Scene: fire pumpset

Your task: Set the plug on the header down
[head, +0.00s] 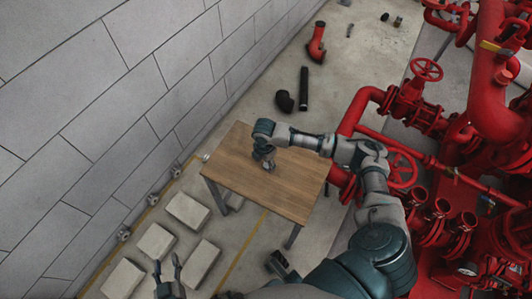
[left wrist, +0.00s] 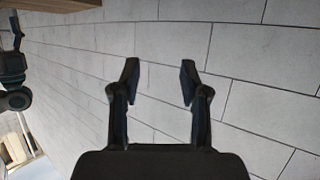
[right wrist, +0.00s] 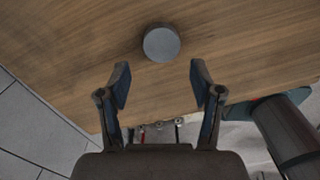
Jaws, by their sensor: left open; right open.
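A grey round piece (right wrist: 161,44), which looks like the plug, sits on the wooden table (head: 240,178), just beyond the fingertips in the right wrist view. My right gripper (right wrist: 160,84) is open and empty, pointing at the tabletop; the piece is apart from both fingers. In the head view the right gripper (head: 268,163) is over the table, and the plug is hard to make out there. My left gripper (head: 167,263) is open and empty at the lower left, away from the table; its wrist view (left wrist: 157,80) shows only wall between the fingers. Red header piping (head: 440,220) stands at the right.
A grey block wall (head: 110,110) runs along the left. Pale blocks (head: 188,209) lie on the floor left of the table. Black pipe pieces (head: 304,88) and a red elbow (head: 317,43) lie on the floor behind it. Red handwheels (head: 426,69) stick out from the piping.

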